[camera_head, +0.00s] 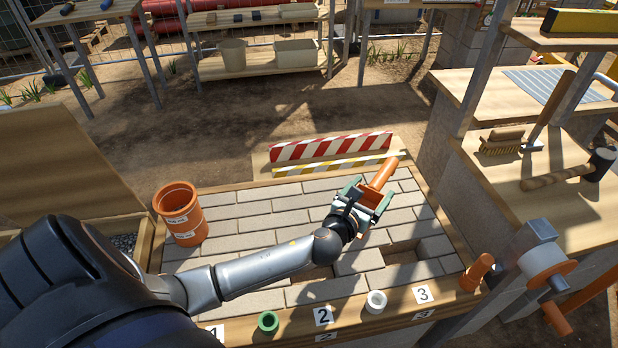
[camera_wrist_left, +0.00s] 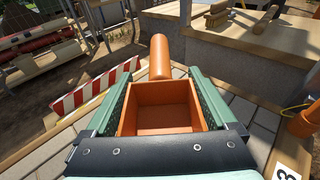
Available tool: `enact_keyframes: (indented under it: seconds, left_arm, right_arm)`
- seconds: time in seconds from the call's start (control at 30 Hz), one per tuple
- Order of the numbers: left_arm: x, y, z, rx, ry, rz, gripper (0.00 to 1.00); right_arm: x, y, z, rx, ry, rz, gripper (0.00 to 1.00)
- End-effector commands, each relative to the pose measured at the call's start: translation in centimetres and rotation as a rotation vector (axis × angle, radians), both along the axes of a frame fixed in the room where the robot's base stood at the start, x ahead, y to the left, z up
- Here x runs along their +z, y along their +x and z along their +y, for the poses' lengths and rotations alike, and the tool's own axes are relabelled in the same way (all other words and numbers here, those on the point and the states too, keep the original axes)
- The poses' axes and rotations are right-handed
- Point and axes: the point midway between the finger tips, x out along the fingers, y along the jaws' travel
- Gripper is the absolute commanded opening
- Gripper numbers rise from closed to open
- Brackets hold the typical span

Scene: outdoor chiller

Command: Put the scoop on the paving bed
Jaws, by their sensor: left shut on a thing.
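An orange scoop (camera_head: 383,174) with a round handle and a box-shaped bowl is held in my left gripper (camera_head: 369,198). The left wrist view shows the scoop's open bowl (camera_wrist_left: 160,108) between the two green fingers of the gripper (camera_wrist_left: 160,100), with the handle pointing away. The bowl looks empty. The scoop is over the right part of the paving bed (camera_head: 262,222), a wood-framed area of pale bricks. I cannot tell whether the scoop touches the bricks. My right gripper is not in view.
An orange bucket (camera_head: 181,213) stands at the bed's left. A green ring (camera_head: 268,321), a white ring (camera_head: 376,301) and an orange pipe piece (camera_head: 477,272) sit along the numbered front edge. A striped barrier (camera_head: 330,147) lies behind. Brick gaps show near the front right.

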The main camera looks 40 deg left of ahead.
Motion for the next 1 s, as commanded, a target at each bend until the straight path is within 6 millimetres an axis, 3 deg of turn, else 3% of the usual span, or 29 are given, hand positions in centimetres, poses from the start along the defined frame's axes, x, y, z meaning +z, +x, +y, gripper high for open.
enact_keyframes:
  seconds: [0.3,0.5,0.73,1.0]
  left_arm:
    - [-3.9,-1.5,7.8,0.003,0.005,0.003,0.17]
    - [-7.5,-1.9,10.6,0.002,0.001,0.001,0.17]
    - [-8.8,-2.1,11.9,0.000,0.001,0.000,0.17]
    - [-12.4,-2.2,12.6,0.001,-0.002,0.000,0.17]
  right_arm:
    - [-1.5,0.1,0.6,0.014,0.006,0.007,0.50]
    - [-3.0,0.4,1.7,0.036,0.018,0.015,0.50]
    - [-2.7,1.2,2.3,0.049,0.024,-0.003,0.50]
    - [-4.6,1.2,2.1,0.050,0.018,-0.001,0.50]
